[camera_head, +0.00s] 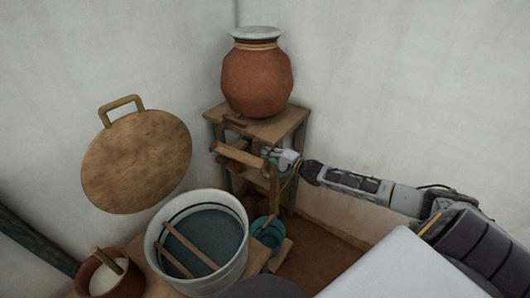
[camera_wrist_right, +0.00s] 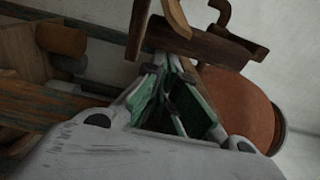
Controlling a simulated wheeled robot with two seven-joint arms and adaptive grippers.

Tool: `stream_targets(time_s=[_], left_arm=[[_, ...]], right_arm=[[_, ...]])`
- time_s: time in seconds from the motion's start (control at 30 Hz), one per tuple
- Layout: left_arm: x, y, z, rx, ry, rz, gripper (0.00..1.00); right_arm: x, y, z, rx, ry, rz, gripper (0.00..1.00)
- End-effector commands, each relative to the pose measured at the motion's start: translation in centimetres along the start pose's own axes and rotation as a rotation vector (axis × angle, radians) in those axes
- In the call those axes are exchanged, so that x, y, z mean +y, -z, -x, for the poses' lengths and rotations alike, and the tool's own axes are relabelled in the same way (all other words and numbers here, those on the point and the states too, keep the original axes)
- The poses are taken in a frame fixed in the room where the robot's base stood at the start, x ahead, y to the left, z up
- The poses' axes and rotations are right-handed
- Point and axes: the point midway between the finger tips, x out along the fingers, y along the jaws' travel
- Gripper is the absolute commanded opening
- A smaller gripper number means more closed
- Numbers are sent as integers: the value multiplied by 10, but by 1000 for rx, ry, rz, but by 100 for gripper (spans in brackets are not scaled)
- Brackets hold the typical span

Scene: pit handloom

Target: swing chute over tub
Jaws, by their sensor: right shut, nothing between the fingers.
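The wooden chute (camera_head: 240,154) sticks out from the front of a wooden stand, below the stand's top, pointing left toward the tub. The round pale tub (camera_head: 154,248) holds blue-green liquid, with two wooden sticks across it. The tub lies in front and to the left of the chute. My right gripper (camera_head: 272,156) is at the chute's right end, shut and empty. In the right wrist view the green-padded fingers (camera_wrist_right: 172,92) are close together, just below a dark wooden piece (camera_wrist_right: 205,42). I cannot tell whether they touch it. My left gripper is not in view.
A clay pot (camera_head: 257,82) with a white cover stands on the wooden stand (camera_head: 292,121). A round wooden lid (camera_head: 138,162) is at the left wall. A small teal bucket (camera_head: 268,233) sits right of the tub. A brown pot (camera_head: 112,278) is at front left.

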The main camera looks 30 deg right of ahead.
Motion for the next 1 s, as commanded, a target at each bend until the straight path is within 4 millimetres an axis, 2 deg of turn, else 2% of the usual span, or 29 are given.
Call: stream_targets(time_s=[0.3, 0.83, 1.0], left_arm=[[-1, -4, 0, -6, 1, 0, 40], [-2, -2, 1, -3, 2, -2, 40], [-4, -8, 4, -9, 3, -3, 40]], right_arm=[[0, -1, -9, -1, 0, 0, 0], [0, -2, -8, -1, 0, 0, 0], [-1, -5, -7, -2, 0, -1, 0]])
